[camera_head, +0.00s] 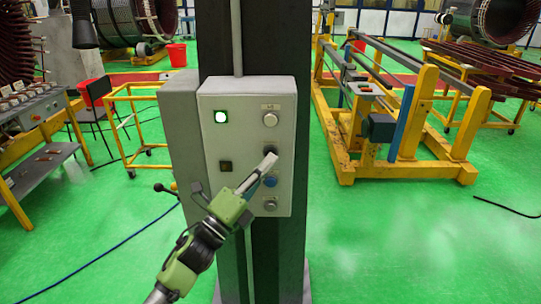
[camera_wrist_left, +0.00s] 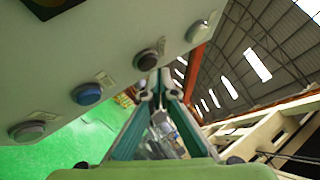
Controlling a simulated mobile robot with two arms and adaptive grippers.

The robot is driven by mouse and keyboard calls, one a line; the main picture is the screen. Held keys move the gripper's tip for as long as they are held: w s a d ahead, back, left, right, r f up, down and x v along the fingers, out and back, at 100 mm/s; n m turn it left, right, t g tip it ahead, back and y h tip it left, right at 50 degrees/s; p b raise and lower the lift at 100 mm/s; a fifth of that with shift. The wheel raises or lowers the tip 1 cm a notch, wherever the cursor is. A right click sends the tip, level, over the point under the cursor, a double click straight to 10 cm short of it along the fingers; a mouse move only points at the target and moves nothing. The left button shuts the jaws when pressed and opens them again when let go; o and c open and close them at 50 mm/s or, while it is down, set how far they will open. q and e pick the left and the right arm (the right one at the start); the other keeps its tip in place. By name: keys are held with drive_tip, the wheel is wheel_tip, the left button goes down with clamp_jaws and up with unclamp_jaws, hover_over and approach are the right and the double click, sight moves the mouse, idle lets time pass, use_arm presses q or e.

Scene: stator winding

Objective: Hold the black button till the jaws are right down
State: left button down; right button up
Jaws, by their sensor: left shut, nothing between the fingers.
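The black button (camera_head: 270,150) is in the right column of the grey control box (camera_head: 240,90) on the dark pillar. It is second from the top, under a pale button (camera_head: 270,119) and above a blue one (camera_head: 270,181). My left gripper (camera_head: 270,160) is shut and empty, with its tips right at the black button, partly covering it. In the left wrist view the black button (camera_wrist_left: 146,60) is just beyond the closed fingertips (camera_wrist_left: 157,82). I cannot tell whether they touch or press it. The jaws are not identifiable in either view.
A lit green lamp (camera_head: 221,117) and a dark square lamp (camera_head: 225,167) are on the box's left side. A grey button (camera_head: 269,203) is at the bottom. Yellow frames (camera_head: 390,120) stand to the right, a yellow trolley (camera_head: 130,125) to the left. The green floor in front is mostly clear.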

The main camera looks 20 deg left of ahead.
use_arm(q)
drive_tip(key=shift+w+a, duration=0.15)
drive_tip(key=shift+w, duration=0.4)
idle(0.6)
drive_tip(key=shift+s, duration=0.1)
idle(2.9)
drive_tip(key=shift+s+d, duration=0.2)
drive_tip(key=shift+s, duration=0.5)
drive_tip(key=shift+s+d, duration=0.25)
drive_tip(key=shift+s, duration=0.55)
drive_tip(key=shift+s+d, duration=0.2)
drive_tip(key=shift+s, duration=0.6)
drive_tip(key=shift+s+d, duration=0.25)
drive_tip(key=shift+s, duration=0.55)
